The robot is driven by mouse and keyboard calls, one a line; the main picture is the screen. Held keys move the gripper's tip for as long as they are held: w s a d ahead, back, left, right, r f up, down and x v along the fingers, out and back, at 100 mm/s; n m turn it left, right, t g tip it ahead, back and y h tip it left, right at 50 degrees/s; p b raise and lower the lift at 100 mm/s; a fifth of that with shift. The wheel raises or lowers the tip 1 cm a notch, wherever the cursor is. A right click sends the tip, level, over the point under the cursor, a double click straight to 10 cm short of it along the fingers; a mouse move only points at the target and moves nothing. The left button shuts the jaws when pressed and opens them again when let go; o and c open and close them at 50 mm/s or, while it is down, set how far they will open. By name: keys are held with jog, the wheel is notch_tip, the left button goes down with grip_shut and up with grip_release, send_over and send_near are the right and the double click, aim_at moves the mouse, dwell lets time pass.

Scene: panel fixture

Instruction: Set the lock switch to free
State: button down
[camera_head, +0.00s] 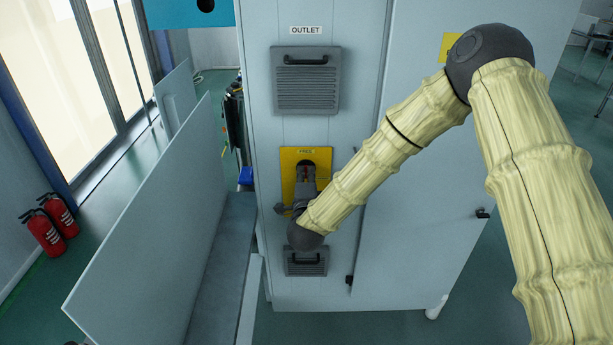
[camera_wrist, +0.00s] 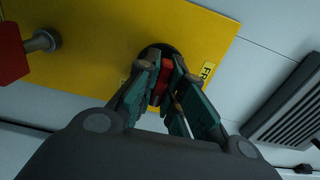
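The lock switch is a red handle on a dark round base, set in a yellow plate (camera_head: 290,158) on the cabinet front. In the wrist view the red handle (camera_wrist: 161,80) stands between the two fingers of my gripper (camera_wrist: 164,82), and the fingers look closed against its sides. A FREE label (camera_wrist: 207,72) is on the plate to the right of the switch in that view. In the head view the FREE label (camera_head: 306,151) is above the switch. My gripper (camera_head: 304,188) covers most of the switch there, so its exact angle is hard to tell.
A red part on a grey shaft (camera_wrist: 40,41) sits on the plate's left in the wrist view. A vent marked OUTLET (camera_head: 305,82) is above, and a smaller vent (camera_head: 306,262) below. An open panel (camera_head: 150,220) stands at left. Two fire extinguishers (camera_head: 45,232) stand by the window.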

jog(key=shift+f+b, duration=0.1)
jog(key=shift+b, duration=0.2)
jog(key=n+b, duration=0.2)
jog(key=n, duration=0.1)
jog(key=shift+f, duration=0.1)
jog(key=n+b, duration=0.4)
jog(key=n, duration=0.1)
jog(key=shift+n, duration=0.3)
jog(key=n+b, duration=0.2)
jog(key=n, duration=0.2)
jog(key=shift+n+b, duration=0.7)
jog(key=shift+n, duration=2)
jog(key=c, duration=1.5)
grip_release()
jog(key=shift+s, duration=0.1)
